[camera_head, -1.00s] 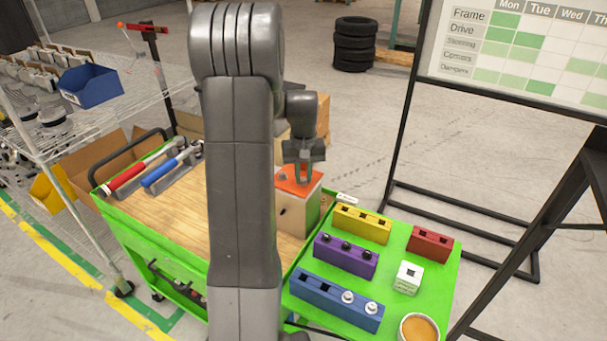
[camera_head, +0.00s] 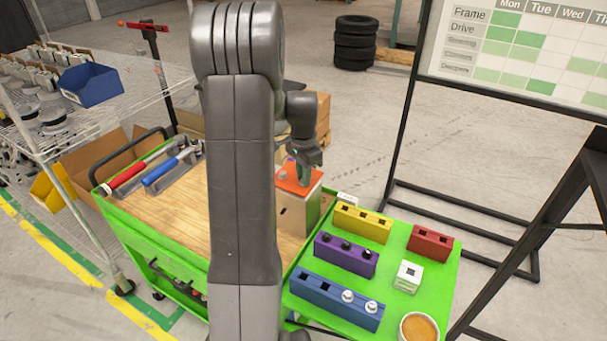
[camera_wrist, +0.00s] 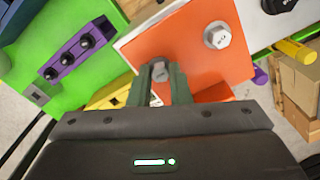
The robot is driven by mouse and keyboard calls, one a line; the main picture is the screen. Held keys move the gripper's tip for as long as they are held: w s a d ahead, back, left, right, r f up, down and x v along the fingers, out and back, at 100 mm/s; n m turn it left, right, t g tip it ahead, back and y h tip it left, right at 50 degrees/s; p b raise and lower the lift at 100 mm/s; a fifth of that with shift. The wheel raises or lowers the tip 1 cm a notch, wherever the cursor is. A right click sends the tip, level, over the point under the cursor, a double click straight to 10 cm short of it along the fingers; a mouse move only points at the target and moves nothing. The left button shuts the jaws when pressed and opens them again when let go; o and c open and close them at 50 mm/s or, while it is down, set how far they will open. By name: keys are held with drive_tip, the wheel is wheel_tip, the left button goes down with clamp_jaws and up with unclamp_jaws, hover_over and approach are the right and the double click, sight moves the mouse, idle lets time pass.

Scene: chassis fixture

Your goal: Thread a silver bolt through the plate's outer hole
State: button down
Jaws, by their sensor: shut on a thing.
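The orange plate (camera_head: 290,182) lies on top of a wooden block (camera_head: 292,212) at the cart's right end. It also fills the middle of the wrist view (camera_wrist: 190,50). One silver bolt (camera_wrist: 217,35) sits in the plate, its hex head showing. My gripper (camera_wrist: 161,78) is shut on a second silver bolt (camera_wrist: 160,70), whose hex head shows between the fingertips over the plate's edge area. In the head view my gripper (camera_head: 307,168) is at the plate. The outer hole and the held bolt's shank are hidden, so I cannot tell whether the shank is in the hole.
On the green side table (camera_head: 390,275) stand a blue block (camera_head: 325,297) with two silver bolts, a purple block (camera_head: 345,260) with black bolts, yellow (camera_head: 362,227) and red (camera_head: 430,241) blocks, a white cube (camera_head: 407,277) and a round dish (camera_head: 418,328). Hammers (camera_head: 165,172) lie at the cart's left.

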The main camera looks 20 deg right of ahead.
drive_tip(key=shift+s+a+f+m, duration=0.15)
drive_tip(key=shift+f+m, duration=0.15)
drive_tip(key=shift+m, duration=0.7)
drive_tip(key=c, duration=1.3)
unclamp_jaws()
drive_tip(key=shift+o, duration=0.2)
drive_tip(key=shift+r+p, duration=1)
drive_tip(key=shift+r, duration=0.45)
drive_tip(key=shift+w, duration=0.2)
